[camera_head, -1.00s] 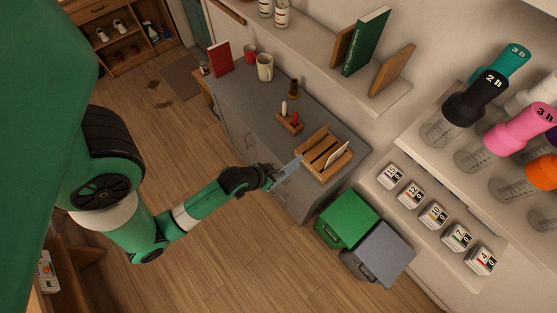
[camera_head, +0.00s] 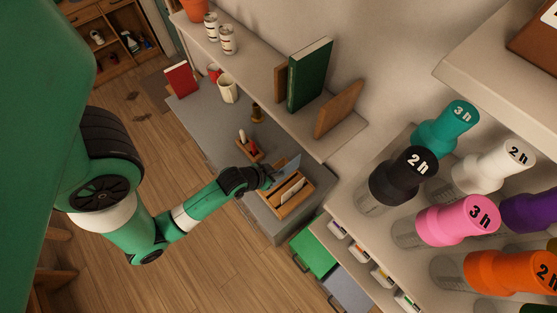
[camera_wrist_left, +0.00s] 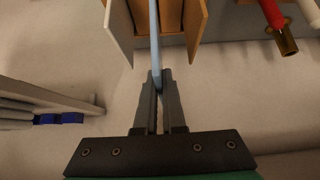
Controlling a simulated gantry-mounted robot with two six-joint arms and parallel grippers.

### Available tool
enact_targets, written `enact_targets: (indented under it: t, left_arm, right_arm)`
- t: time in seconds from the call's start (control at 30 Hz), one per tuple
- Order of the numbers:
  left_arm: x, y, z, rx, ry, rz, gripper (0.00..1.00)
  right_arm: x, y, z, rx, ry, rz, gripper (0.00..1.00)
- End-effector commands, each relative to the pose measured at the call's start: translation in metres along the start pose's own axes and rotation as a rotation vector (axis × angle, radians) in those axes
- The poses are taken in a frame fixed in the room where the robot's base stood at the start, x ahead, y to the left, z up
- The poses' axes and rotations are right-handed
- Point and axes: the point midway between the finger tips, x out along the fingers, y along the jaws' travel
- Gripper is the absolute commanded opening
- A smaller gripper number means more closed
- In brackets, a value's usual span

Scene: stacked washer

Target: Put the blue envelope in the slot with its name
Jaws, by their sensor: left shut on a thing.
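My left gripper (camera_head: 267,179) is shut on the blue envelope (camera_head: 285,169), which it holds at the wooden letter rack (camera_head: 309,196). In the left wrist view the fingers (camera_wrist_left: 157,82) pinch the envelope (camera_wrist_left: 154,40), seen edge-on as a thin pale blue strip. There the strip lines up between wooden walls of the rack (camera_wrist_left: 194,25); I cannot tell whether its lower edge is inside a slot. No slot names are readable. My right gripper is not in view.
A small wooden holder (camera_head: 248,152) with a red and a white item stands behind the rack on the grey counter (camera_head: 205,130). A shelf with books (camera_head: 310,75) overhangs the counter. Green (camera_head: 315,252) and grey (camera_head: 350,292) bins stand below. Several bottles (camera_head: 458,222) fill the right.

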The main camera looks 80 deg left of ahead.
Motion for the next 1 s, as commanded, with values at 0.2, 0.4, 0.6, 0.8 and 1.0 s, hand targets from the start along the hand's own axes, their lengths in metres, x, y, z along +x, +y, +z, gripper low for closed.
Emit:
enact_targets:
  t: [0.2,0.4,0.6,0.8,1.0]
  left_arm:
    - [0.004,0.000,0.004,0.000,0.001,0.000,0.00]
    - [0.018,0.000,0.016,0.000,-0.001,0.000,0.00]
    - [0.035,0.000,0.030,0.000,-0.001,0.000,0.00]
    - [0.044,0.000,0.037,0.000,0.000,0.000,0.00]
    - [0.043,0.000,0.037,0.000,0.001,0.000,0.00]
  right_arm:
    - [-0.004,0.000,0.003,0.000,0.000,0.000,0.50]
    - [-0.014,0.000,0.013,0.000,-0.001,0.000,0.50]
    - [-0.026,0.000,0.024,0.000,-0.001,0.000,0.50]
    - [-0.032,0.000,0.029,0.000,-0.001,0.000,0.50]
    - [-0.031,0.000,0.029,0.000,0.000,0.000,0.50]
